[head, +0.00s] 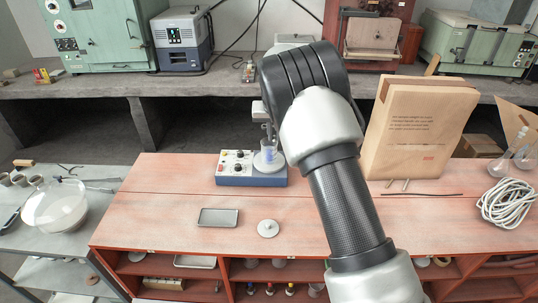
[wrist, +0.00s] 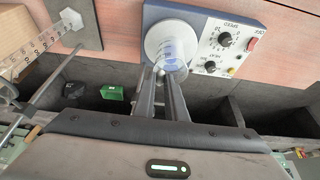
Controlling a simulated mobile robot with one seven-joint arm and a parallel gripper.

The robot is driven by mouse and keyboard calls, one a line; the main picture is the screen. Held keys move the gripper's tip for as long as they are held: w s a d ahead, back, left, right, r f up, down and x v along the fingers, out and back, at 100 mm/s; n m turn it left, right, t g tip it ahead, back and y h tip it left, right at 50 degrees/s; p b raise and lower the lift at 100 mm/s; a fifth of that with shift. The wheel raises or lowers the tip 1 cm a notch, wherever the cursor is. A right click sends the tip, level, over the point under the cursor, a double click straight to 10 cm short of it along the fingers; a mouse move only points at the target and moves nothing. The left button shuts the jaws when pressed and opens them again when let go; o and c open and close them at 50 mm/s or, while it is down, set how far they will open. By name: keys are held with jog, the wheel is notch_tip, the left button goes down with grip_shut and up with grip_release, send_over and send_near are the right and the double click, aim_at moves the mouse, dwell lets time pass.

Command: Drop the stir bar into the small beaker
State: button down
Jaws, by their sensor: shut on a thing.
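The small beaker (head: 268,155) is clear glass with blue markings. It stands on the round white plate of a blue stirrer (head: 236,181), and it also shows in the wrist view (wrist: 174,54). My gripper (head: 269,131) is above the beaker, pointing down, with its fingertips close to the beaker's mouth. In the wrist view its fingers (wrist: 161,73) come together at the beaker's near edge. They are shut on the stir bar, which is mostly hidden; only a small pale bit shows between the tips. I cannot tell whether the tips are inside the rim.
A grey tray (head: 218,217) and a white disc (head: 268,228) lie in front of the stirrer. A large paper bag (head: 416,130) stands to the right, beside my arm, with a coiled white cable (head: 508,203) farther right. The left part of the red bench is clear.

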jog(key=shift+f, duration=0.35)
jog(key=c, duration=1.7)
grip_release()
jog(key=b+v, duration=0.1)
jog(key=v, duration=1.6)
jog(key=shift+s+r, duration=0.15)
jog(key=shift+r, duration=0.05)
